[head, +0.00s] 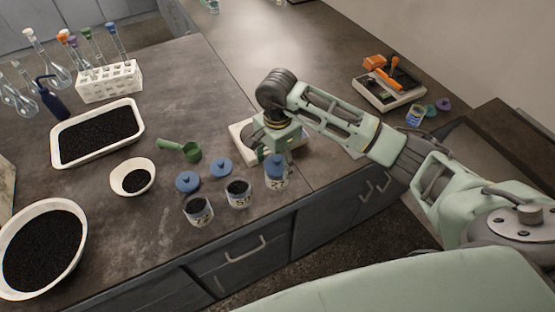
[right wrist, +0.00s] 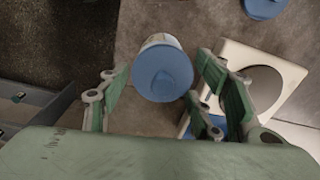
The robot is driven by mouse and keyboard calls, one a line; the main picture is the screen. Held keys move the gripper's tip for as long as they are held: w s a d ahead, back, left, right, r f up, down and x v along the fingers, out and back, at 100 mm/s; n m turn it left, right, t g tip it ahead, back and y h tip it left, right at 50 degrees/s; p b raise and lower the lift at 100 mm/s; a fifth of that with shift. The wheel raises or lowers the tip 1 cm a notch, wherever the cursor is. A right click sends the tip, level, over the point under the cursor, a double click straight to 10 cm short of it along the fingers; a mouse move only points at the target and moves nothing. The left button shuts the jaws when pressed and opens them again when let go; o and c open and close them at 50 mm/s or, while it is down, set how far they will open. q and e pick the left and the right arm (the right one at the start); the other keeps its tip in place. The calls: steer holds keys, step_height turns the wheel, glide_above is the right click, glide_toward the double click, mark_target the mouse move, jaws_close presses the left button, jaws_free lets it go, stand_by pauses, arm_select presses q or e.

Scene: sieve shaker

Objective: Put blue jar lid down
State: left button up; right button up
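A jar with a blue lid on it (head: 275,172), marked "27", stands upright near the table's front edge. My right gripper (head: 268,150) is just above and behind it in the head view. In the right wrist view its fingers (right wrist: 165,88) are open on either side of the blue lid (right wrist: 162,72), with small gaps. Two open jars (head: 199,211) (head: 238,194) with black grains stand to its left. Two loose blue lids (head: 188,181) (head: 221,168) lie behind them. My left gripper is not in view.
A white scale (head: 240,130) is partly hidden by my right gripper. A green scoop (head: 181,150), a small white bowl (head: 133,177), a white tray (head: 56,151) and a large bowl (head: 75,212) are at left. The bench behind the scoop is clear.

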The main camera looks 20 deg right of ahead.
mark_target(277, 159)
steer(key=shift+o, duration=0.9)
steer(key=shift+r+p, duration=0.3)
steer(key=shift+p, duration=0.05)
steer(key=shift+r+p, duration=0.4)
steer(key=shift+p, duration=0.05)
step_height(277, 159, up, 12)
steer(key=b, duration=0.3)
steer(key=shift+b, duration=0.35)
steer(key=shift+f, duration=0.15)
